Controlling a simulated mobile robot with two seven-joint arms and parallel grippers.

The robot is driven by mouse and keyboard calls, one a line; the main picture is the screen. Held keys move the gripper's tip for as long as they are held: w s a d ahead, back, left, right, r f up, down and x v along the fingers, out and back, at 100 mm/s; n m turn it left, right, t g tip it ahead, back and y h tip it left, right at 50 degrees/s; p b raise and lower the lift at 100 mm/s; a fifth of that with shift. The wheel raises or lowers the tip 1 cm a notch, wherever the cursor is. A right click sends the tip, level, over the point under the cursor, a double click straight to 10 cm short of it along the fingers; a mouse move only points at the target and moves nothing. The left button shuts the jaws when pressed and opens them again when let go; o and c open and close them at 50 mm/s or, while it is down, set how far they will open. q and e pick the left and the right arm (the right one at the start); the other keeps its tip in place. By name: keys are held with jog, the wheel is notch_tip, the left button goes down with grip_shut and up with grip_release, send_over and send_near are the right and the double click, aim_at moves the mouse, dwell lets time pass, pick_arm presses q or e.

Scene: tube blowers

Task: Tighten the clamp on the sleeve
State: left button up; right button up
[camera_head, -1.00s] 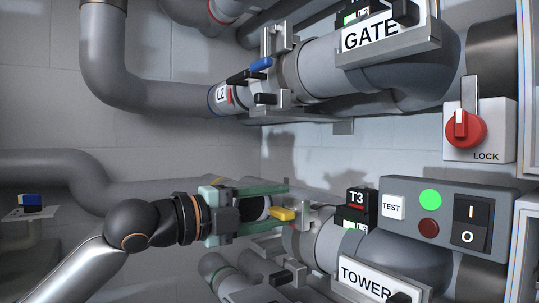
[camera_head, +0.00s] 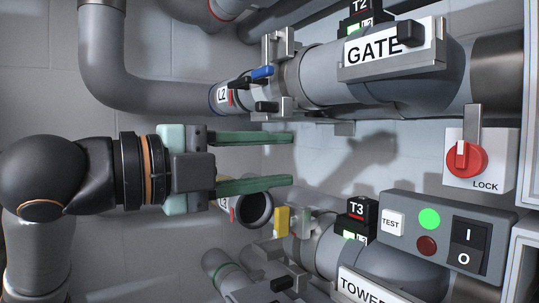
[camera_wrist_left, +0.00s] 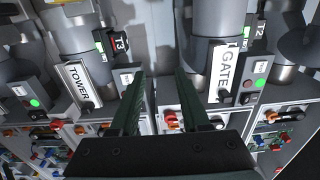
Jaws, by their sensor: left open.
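My left gripper (camera_head: 290,160) is open and empty, its two green fingers pointing right, between the upper GATE line and the lower TOWER line. Its fingers also show in the left wrist view (camera_wrist_left: 160,75) with nothing between them. A clamp with a yellow lever (camera_head: 282,220) sits on the TOWER line, below and apart from the fingers; the lever stands upright. Left of it is a dark open pipe end (camera_head: 257,210). A clamp with a blue lever (camera_head: 262,72) sits on the GATE line beside the L2 pipe (camera_head: 222,96). My right gripper is not in view.
The GATE sign (camera_head: 372,48) and TOWER sign (camera_head: 362,287) mark the two lines. A control box (camera_head: 447,228) with a lit green lamp and a red LOCK switch (camera_head: 466,158) stand at the right. Bare wall lies behind the fingers.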

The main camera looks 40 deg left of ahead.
pick_arm(q)
jog(key=shift+s+d+r, duration=0.3)
jog(key=shift+s+d, duration=0.1)
jog(key=shift+s, duration=0.2)
